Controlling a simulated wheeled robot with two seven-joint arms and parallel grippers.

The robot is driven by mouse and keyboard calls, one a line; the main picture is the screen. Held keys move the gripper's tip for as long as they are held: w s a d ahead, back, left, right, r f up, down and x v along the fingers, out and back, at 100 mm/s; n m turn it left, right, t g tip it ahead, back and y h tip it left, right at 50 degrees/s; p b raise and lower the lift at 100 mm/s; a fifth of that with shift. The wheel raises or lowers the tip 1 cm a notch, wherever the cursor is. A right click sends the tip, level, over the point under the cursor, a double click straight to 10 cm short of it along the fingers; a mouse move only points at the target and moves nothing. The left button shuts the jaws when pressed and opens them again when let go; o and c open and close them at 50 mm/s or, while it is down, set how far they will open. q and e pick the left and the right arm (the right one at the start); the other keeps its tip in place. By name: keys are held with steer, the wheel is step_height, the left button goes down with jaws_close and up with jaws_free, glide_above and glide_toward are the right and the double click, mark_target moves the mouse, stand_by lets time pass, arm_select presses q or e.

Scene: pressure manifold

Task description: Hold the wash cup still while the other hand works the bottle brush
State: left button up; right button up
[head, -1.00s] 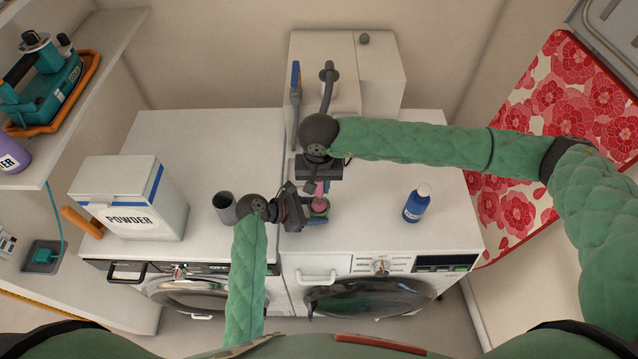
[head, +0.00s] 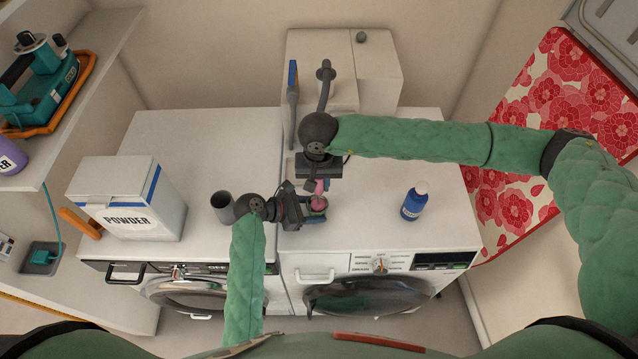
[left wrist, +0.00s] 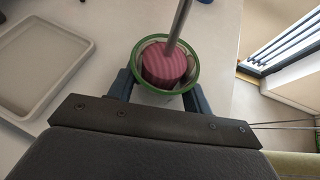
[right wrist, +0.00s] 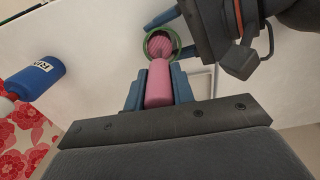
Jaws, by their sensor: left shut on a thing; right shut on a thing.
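The wash cup (left wrist: 186,48), white with a green rim, stands on the white machine top. My left gripper (left wrist: 160,88) is shut around its sides; in the head view this gripper (head: 304,208) is left of the cup. The bottle brush has a pink handle (right wrist: 158,85) and a pink ridged head (left wrist: 165,66) on a metal rod. The brush head is inside the cup's mouth. My right gripper (right wrist: 158,90) is shut on the pink handle, above the cup. It also shows in the head view (head: 320,180), behind the left gripper. The cup's floor is hidden.
A blue bottle (head: 414,203) stands right of the grippers. A dark grey cup (head: 223,207) and a white powder box (head: 128,203) are to the left. A pale tray (left wrist: 40,62) lies on the machine top.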

steer(key=shift+w+a, duration=0.1)
steer(key=shift+a, duration=0.2)
steer(key=shift+a, duration=0.25)
steer(key=shift+s, duration=0.4)
steer(key=shift+s+d, duration=0.1)
steer(key=shift+s, duration=0.25)
steer(key=shift+d, duration=0.1)
steer(key=shift+w+d, duration=0.1)
steer(key=shift+d, duration=0.2)
steer(key=shift+w+d, duration=0.2)
steer(key=shift+w, duration=0.15)
steer(key=shift+w+a, duration=0.25)
steer(key=shift+w, duration=0.05)
steer(key=shift+a, duration=0.35)
